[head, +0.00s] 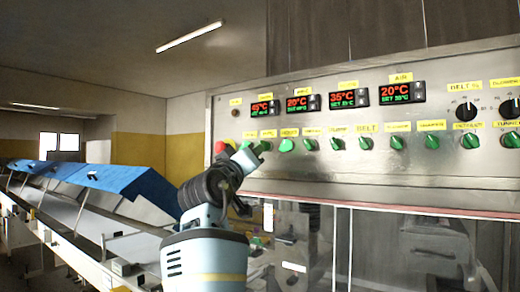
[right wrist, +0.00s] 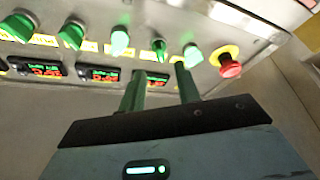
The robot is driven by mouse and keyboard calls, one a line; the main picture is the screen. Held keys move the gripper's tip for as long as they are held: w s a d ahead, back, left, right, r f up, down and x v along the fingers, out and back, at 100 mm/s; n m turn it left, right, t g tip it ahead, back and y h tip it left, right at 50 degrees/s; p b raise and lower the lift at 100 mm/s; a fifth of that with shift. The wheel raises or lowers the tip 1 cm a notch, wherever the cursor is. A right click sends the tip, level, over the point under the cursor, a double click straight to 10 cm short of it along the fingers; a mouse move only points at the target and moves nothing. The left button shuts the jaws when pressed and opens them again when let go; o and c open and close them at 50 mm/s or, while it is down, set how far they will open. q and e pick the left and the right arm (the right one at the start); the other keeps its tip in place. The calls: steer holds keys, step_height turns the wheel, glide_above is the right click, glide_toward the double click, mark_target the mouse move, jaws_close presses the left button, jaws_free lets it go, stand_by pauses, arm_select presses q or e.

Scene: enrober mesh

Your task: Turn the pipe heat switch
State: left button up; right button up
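A steel control panel (head: 330,180) carries a row of green rotary switches, including one (head: 287,145) right of my gripper. The small yellow labels are mostly too blurred to read, so I cannot tell which is the pipe heat switch. My right gripper (head: 240,157) is at the row's left end, hiding part of it. In the right wrist view its two fingers (right wrist: 158,78) are apart with nothing between them. A small dark green switch (right wrist: 159,48) shows just beyond the gap, and another green switch (right wrist: 192,52) is by one fingertip. Contact cannot be told. My left gripper is not in view.
A red button (head: 220,147) on yellow is left of the switches; it also shows in the right wrist view (right wrist: 230,68). Several lit temperature displays (head: 348,98) sit above the row. Black dials (head: 466,110) are at the right. A conveyor with blue covers (head: 120,180) runs off left.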

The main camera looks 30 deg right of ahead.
steer(key=x, duration=0.6)
steer(key=shift+d+b, duration=0.2)
steer(key=shift+b, duration=0.1)
steer(key=shift+w+r, duration=0.1)
jaws_close()
